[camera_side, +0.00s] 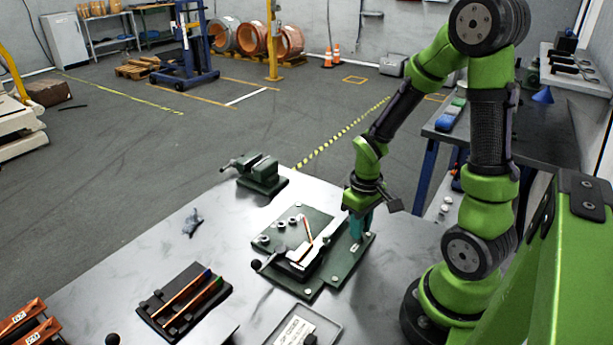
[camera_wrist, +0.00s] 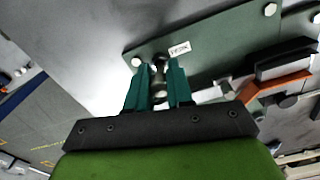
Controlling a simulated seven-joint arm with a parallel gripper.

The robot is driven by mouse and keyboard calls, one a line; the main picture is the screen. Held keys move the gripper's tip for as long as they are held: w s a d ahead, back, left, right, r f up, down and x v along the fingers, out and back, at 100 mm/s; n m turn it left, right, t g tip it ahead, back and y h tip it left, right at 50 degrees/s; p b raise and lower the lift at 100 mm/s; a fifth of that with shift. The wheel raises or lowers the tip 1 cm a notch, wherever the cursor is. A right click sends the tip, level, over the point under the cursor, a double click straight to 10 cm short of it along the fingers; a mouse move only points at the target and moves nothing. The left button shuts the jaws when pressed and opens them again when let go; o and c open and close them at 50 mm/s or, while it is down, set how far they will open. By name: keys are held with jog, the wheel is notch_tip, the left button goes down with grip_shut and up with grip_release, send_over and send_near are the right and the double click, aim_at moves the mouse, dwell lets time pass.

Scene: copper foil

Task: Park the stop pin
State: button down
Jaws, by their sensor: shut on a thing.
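My gripper (camera_wrist: 158,75) has teal fingers shut on the stop pin (camera_wrist: 159,68), a small metallic piece partly hidden between them. In the side view my gripper (camera_side: 358,228) points down over the right part of a dark green fixture plate (camera_side: 344,270); the pin cannot be made out there. In the wrist view the fingertips are at the edge of the green plate (camera_wrist: 225,38), beside a small white label (camera_wrist: 180,49). I cannot tell whether the pin touches the plate or sits in a hole.
The fixture carries a silver bar (camera_side: 310,252), an orange strip (camera_side: 308,230) and a black-knobbed lever (camera_side: 257,265). A vise (camera_side: 262,172) stands behind it. A black tray of strips (camera_side: 165,308) and a labelled tray (camera_side: 318,328) lie in front. The table left of the fixture is mostly clear.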

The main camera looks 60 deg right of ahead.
jog(key=shift+f, duration=0.3)
dwell(0.4)
jog(key=c, duration=1.3)
grip_release()
jog(key=shift+r, duration=0.1)
jog(key=shift+r, duration=1.4)
jog(key=o, duration=0.5)
